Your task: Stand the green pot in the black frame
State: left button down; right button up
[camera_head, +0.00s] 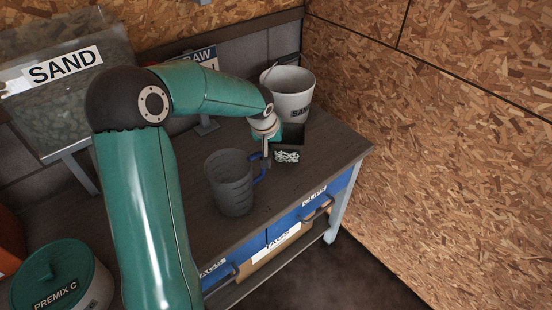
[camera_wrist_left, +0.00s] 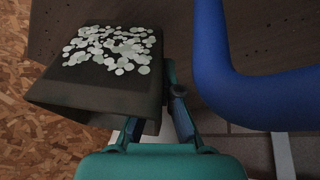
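I cannot make out a clearly green pot or an empty black frame. A dark, square, tapered container (camera_head: 291,135) with whitish pebbles stands at the right end of the bench. It fills the upper left of the left wrist view (camera_wrist_left: 90,95). My left gripper (camera_head: 266,157) is down at its left side, between it and a grey mug. In the left wrist view one finger of my left gripper (camera_wrist_left: 168,105) lies beside the container's right wall. The other finger is mostly hidden by the container, so its grip is unclear. My right gripper is out of view.
The grey mug (camera_head: 229,185) has a blue handle (camera_wrist_left: 222,75) close to my left gripper. A white bucket marked SAND (camera_head: 288,93) stands behind the container. A SAND bin (camera_head: 60,105) and a PREMIX C tub (camera_head: 60,275) are at left. The bench's right end (camera_head: 335,145) is clear.

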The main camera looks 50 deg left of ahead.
pick_arm(q)
jog(key=shift+f+b, duration=0.35)
jog(key=shift+f, duration=1.85)
jog(key=shift+f, duration=0.15)
jog(key=c, duration=1.3)
grip_release()
